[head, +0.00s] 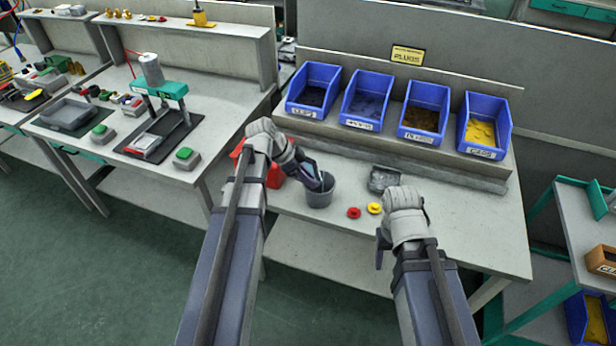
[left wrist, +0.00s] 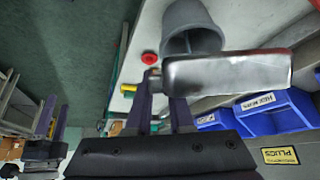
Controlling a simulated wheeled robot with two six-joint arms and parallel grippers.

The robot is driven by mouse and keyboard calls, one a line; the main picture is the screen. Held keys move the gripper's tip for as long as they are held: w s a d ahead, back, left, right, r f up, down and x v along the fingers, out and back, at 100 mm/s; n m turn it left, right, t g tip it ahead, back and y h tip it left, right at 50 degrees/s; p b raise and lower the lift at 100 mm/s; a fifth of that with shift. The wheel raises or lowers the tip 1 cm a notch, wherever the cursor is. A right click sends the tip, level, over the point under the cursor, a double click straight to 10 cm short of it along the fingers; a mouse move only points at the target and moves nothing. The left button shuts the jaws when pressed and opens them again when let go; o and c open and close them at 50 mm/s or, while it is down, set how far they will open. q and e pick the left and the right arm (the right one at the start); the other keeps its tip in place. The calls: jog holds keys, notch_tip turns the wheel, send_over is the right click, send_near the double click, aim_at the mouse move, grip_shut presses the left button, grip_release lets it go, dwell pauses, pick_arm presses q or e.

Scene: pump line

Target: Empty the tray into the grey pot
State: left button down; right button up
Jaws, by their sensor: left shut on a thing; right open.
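The grey pot (head: 319,199) stands on the bench in front of the blue bins. It also shows in the left wrist view (left wrist: 188,18), partly covered by the tray. My left gripper (head: 320,180) is at the pot's mouth. In the left wrist view it is shut on one end of a plain silver-grey tray (left wrist: 235,70), held over the pot's rim. Only a smooth outer face of the tray shows, so its contents are hidden. My right gripper (head: 381,248) is open and empty near the bench's front edge, right of the pot.
A red cap (head: 354,213) and a yellow cap (head: 375,208) lie right of the pot. Behind them sits a shallow dark grey box (head: 383,180). A red container (head: 272,176) stands left of the pot. Blue bins (head: 366,99) line the back shelf. The bench's right part is clear.

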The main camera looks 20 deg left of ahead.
pick_arm(q)
jog(key=shift+w+d+r+g+y+p, duration=0.15)
jog(key=shift+r+g+y+p, duration=0.15)
jog(key=shift+y+p, duration=0.35)
jog(key=shift+d+r+y+p, duration=0.2)
jog(key=shift+y+p, duration=0.05)
jog(key=shift+p, duration=0.35)
jog(key=shift+g, duration=0.3)
jog(key=shift+w, duration=0.1)
jog(key=shift+w+d+r+y+p, duration=0.1)
jog(key=shift+d+r+y+p, duration=0.1)
jog(key=shift+y+p, duration=0.45)
